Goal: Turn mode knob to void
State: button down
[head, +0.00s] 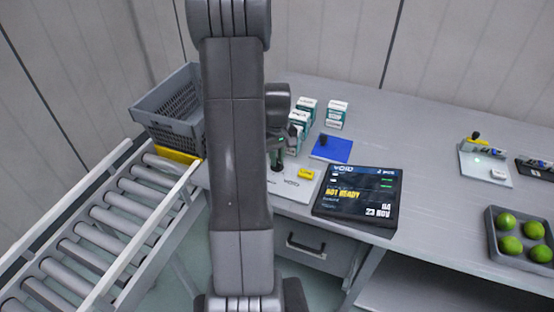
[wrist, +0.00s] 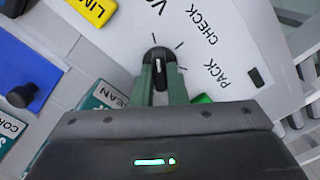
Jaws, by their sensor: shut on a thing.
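The black mode knob (wrist: 158,54) stands on a white panel (wrist: 235,35) in the wrist view. My gripper (wrist: 161,76) is shut on the knob, a green finger on each side. The knob's white pointer line runs up the picture, in line with the tick towards a label of which only "VO" shows. The CHECK and PACK labels lie to the right. In the head view my gripper (head: 277,158) is at the panel and the knob is mostly hidden. The dark screen (head: 356,200) reads VOID, 2 PCS and NOT READY.
A yellow block (head: 306,174) lies on the panel. White-and-green boxes (head: 337,114) and a blue pad (head: 331,149) stand close behind it. A grey crate (head: 168,108) and roller conveyor (head: 95,235) are left. A tray of green fruit (head: 522,259) is right.

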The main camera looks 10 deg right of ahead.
jog(key=shift+n, duration=0.9)
jog(key=c, duration=1.4)
grip_release()
jog(key=shift+c, duration=0.2)
notch_tip(320, 180, up, 14)
jog(key=shift+b, duration=0.45)
jog(key=shift+f, duration=0.15)
